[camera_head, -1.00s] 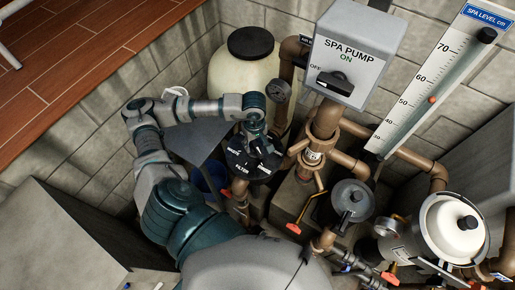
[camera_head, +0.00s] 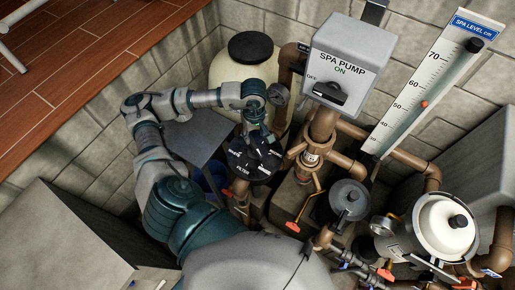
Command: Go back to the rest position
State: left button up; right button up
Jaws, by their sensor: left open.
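My left arm comes in from the lower left and bends over the pit. Its gripper (camera_head: 256,135) points down in front of the cream tank, just above the black multiport valve (camera_head: 253,160) with white lettering, one word of which reads FILTER. The gripper is open; its fingertips are small and partly lost against the dark valve, and I cannot tell whether they touch it. My right gripper is not in view.
The grey SPA PUMP switch box (camera_head: 349,67) stands right of the gripper, with brown pipes (camera_head: 321,125) below it. A cream tank (camera_head: 239,68) is behind the gripper. A level gauge (camera_head: 433,84), a white-lidded strainer (camera_head: 446,225) and a grey-lidded pot (camera_head: 349,198) are at right.

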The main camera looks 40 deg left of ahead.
pick_arm(q)
jog(key=shift+a+f, duration=0.1)
jog(key=shift+a, duration=0.15)
